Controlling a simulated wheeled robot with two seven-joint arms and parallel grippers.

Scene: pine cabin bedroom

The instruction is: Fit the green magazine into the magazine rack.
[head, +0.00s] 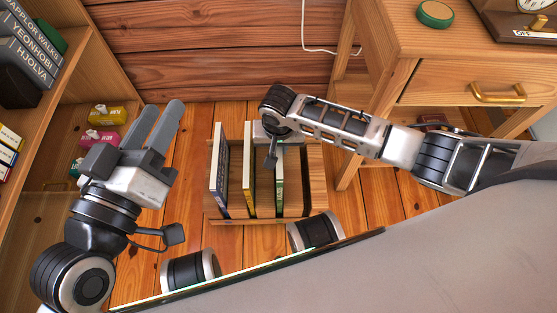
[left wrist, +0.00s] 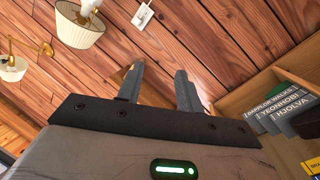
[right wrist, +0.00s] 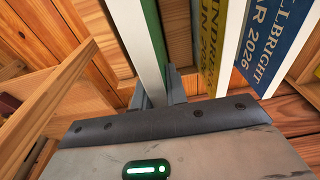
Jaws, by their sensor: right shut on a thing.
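The wooden magazine rack (head: 316,182) stands on the floor in the middle of the head view. The green magazine (head: 279,185) is upright at the rack, right of a yellow magazine (head: 249,172) and a blue one (head: 220,172). In the right wrist view the green magazine (right wrist: 153,35) shows edge-on between the fingers. My right gripper (right wrist: 157,95) is shut on it; in the head view its wrist hides the magazine's upper back part. I cannot tell whether its lower edge rests on the rack floor. My left gripper (head: 158,128) is open and empty, left of the rack.
A bookshelf (head: 95,35) with books and small boxes stands at the left. A wooden nightstand (head: 430,75) with a drawer stands at the right, near my right arm. A plank wall (head: 200,50) is behind the rack. Some floor is bare around the rack.

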